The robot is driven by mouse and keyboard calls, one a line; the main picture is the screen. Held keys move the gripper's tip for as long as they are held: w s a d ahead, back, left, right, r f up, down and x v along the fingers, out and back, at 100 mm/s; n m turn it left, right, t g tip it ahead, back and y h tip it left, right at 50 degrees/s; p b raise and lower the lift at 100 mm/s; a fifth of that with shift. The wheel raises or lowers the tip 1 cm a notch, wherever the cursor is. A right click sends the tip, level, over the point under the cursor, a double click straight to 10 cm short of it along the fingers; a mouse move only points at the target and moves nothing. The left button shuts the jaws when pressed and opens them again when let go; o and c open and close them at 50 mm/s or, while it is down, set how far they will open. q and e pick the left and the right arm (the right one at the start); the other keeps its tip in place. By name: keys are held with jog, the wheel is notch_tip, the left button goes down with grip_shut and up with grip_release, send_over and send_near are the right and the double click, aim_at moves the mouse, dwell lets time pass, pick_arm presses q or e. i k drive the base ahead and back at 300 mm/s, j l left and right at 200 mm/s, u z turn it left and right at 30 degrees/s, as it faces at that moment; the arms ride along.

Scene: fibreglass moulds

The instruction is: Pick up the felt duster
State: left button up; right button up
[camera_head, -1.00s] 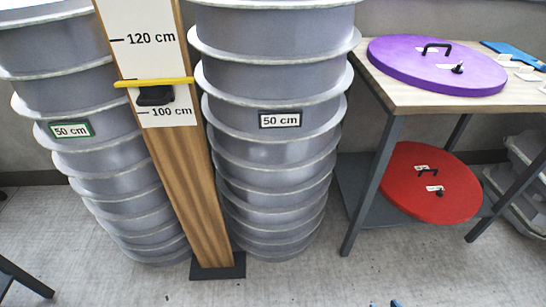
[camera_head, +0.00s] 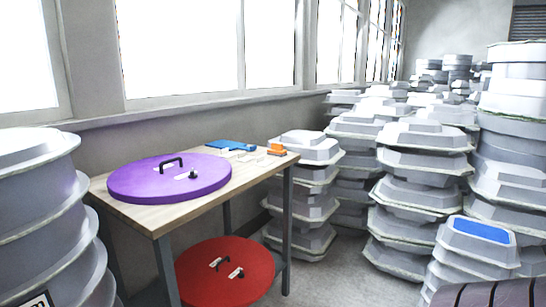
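On the wooden-topped table (camera_head: 142,222), a small orange object (camera_head: 277,149) lies near the right back corner. A flat blue object (camera_head: 230,145) lies at the back edge, with several small pale pieces (camera_head: 246,158) near it. I cannot tell for sure whether one of these is the felt duster; they are too small to make out. Neither of my grippers is in view.
A purple round lid (camera_head: 150,185) with a black handle covers the table's left part. A red round lid (camera_head: 225,275) is below. Grey moulds (camera_head: 40,215) stand at left; mould stacks (camera_head: 425,165) crowd the right. A blue panel (camera_head: 482,230) tops one stack.

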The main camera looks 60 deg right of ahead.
aim_at(276, 149)
jog(key=z, duration=1.75)
jog(key=u, duration=1.2)
jog(key=i+l, duration=0.15)
jog(key=l, duration=0.2)
jog(key=i+l, duration=0.15)
jog(key=l, duration=0.25)
jog(key=i+l, duration=0.15)
jog(key=l, duration=0.2)
jog(key=i+l, duration=0.15)
jog(key=l, duration=0.2)
jog(key=i+l+u, duration=0.1)
jog(key=l, duration=0.25)
jog(key=i+l, duration=0.15)
jog(key=l, duration=0.25)
